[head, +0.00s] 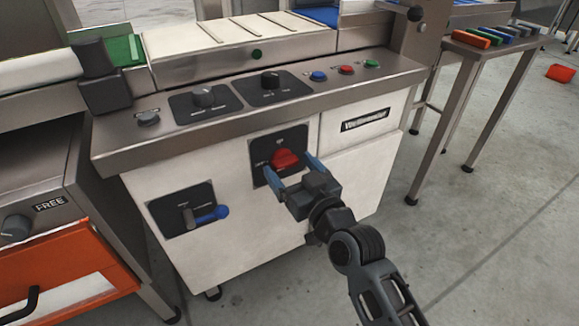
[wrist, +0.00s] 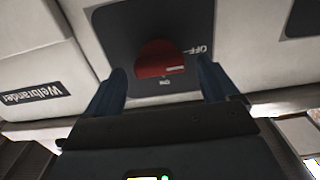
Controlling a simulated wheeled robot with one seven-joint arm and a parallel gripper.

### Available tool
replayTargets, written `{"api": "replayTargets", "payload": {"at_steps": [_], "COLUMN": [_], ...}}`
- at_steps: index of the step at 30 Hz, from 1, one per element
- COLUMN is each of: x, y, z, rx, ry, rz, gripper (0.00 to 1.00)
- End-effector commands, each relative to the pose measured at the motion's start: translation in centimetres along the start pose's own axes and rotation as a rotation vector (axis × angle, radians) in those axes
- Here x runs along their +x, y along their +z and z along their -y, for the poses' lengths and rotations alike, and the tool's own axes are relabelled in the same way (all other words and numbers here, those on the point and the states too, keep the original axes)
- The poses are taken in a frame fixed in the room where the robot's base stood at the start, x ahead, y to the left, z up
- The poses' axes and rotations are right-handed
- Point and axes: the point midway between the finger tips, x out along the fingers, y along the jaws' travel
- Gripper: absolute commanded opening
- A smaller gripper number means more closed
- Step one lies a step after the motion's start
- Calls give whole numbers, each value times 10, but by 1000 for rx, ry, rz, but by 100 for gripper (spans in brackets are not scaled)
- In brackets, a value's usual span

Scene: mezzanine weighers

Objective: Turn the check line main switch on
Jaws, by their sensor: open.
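The main switch is a red rotary knob (head: 285,160) on a dark square plate (head: 262,147) on the white front of the machine. In the wrist view the red knob (wrist: 162,58) sits in the middle, with "OFF" printed to its right and "ON" below it on the plate. My gripper (head: 290,172) is open in front of the plate. Its two blue-grey fingers (wrist: 163,85) stand on either side of the knob, with a gap visible on each side in the wrist view. I cannot tell how deep the fingers reach along the knob.
Above, a sloped panel (head: 225,115) carries black knobs and coloured push buttons. An orange drawer (head: 65,280) is at the left.

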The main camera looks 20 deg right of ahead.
Motion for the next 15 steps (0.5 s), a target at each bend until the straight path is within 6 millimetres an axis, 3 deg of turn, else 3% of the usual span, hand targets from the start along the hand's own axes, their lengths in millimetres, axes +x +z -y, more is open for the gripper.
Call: {"api": "replayTargets", "payload": {"at_steps": [4,13,15], "x": [10,12,12], "y": [0,0,0], "z": [0,0,0], "rx": [0,0,0], "ry": [0,1,0], "rz": [-1,0,0], "gripper": [87,87,81]}}
